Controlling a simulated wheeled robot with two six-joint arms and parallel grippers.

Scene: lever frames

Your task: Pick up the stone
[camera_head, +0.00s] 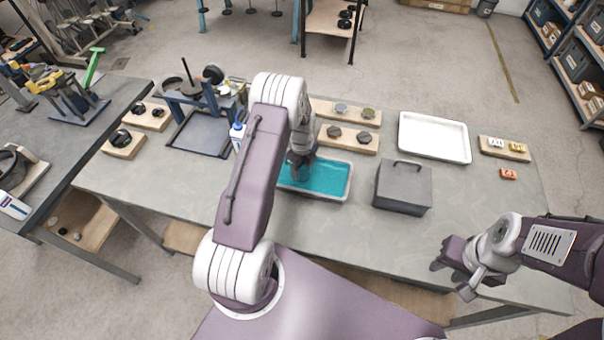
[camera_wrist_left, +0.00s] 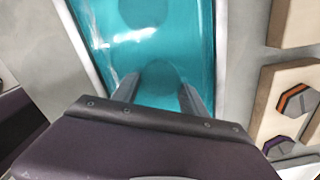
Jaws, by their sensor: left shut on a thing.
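A shallow tray (camera_head: 347,185) of teal liquid stands on the grey workbench. My left gripper (camera_head: 300,172) reaches down into its left part. In the left wrist view, my left gripper (camera_wrist_left: 158,94) is shut on a rounded dark shape, seemingly the stone (camera_wrist_left: 160,76), blurred by the liquid. Another round dark shape (camera_wrist_left: 143,12) lies further along in the tray. The arm hides much of the tray's left side in the head view. My right gripper (camera_head: 453,280) hangs at the bench's front right, its fingers apart and empty.
A grey lidded box (camera_head: 402,190) stands right of the liquid tray. An empty white tray (camera_head: 434,137) lies behind it. Wooden boards with knobs (camera_head: 348,138) sit behind the liquid tray. The bench's front right is clear.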

